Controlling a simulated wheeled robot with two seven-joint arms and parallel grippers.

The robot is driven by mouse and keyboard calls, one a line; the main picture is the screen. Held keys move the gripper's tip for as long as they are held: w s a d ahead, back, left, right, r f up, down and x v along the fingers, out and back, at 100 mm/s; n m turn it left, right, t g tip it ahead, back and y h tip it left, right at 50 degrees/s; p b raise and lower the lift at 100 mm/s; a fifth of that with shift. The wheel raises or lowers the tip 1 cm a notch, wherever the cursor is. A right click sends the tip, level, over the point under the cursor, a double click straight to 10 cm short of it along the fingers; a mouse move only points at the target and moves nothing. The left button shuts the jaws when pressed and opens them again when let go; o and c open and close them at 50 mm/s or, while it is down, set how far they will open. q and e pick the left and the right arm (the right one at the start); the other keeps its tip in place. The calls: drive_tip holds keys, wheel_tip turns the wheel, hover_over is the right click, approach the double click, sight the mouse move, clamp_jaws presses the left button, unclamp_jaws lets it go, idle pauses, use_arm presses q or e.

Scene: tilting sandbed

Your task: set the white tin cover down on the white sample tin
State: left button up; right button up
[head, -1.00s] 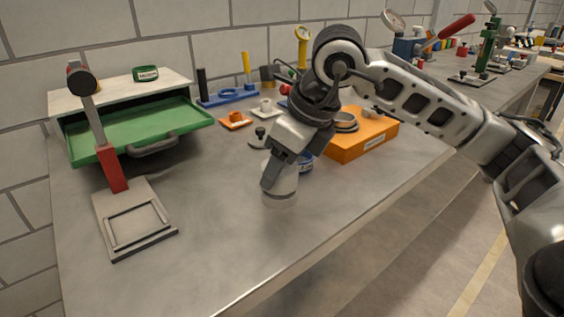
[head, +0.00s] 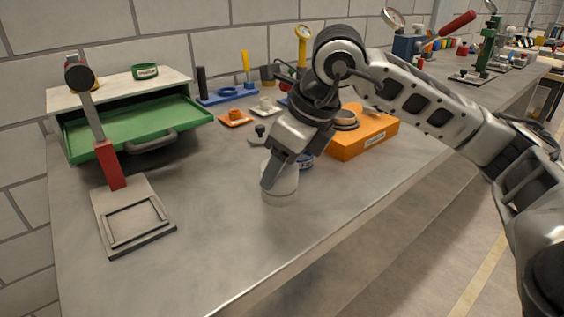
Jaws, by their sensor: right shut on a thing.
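The white sample tin (head: 281,196) stands upright on the grey bench, in the middle of the head view. My right gripper (head: 275,176) points down at its top and is shut on the white tin cover (head: 290,180). The cover is at the top of the tin, mostly behind the fingers. Whether it touches the tin or hangs just above it, I cannot tell. My left gripper is not in view.
A green tray (head: 130,130) and a red-posted stand (head: 133,213) are at left. The front bench is clear.

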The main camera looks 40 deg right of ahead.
drive_tip(key=shift+f, duration=0.2)
drive_tip(key=o, duration=1.5)
